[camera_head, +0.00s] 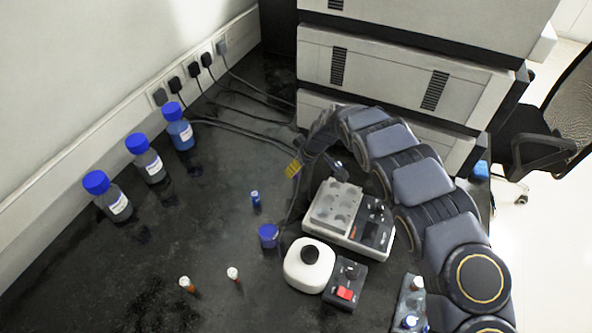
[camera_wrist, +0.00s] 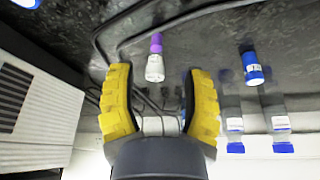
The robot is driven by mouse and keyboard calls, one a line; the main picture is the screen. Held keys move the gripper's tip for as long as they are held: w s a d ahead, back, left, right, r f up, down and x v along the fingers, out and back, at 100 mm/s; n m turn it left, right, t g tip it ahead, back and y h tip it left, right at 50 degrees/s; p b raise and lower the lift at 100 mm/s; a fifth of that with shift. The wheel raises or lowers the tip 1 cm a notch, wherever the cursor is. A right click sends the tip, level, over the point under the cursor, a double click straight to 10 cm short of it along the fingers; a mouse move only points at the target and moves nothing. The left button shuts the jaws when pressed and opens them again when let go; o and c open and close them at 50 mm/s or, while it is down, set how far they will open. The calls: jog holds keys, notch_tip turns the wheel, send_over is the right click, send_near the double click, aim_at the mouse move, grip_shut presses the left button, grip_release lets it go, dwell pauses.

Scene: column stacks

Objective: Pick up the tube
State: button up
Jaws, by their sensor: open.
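A tube (camera_wrist: 154,60) with a purple cap and a pale body shows in the wrist view. It lies past my fingertips, in line with the gap between them, and is not gripped. I cannot make it out in the head view, where my arm may hide it. My gripper (camera_wrist: 159,95) is open, its two yellow fingers spread with no object held between them. In the head view my gripper (camera_head: 293,168) is low over the dark bench, beside the instrument stack.
A white-and-grey block device (camera_head: 336,208) is near my arm. Blue-capped bottles (camera_head: 151,166) line the wall. Cables (camera_head: 240,128) cross the bench. The left front is clear.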

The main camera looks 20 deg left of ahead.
aim_at(296, 178)
jog(key=shift+x, duration=2.25)
jog(key=shift+w+d, duration=0.15)
jog(key=shift+w, duration=0.05)
jog(key=c, duration=0.8)
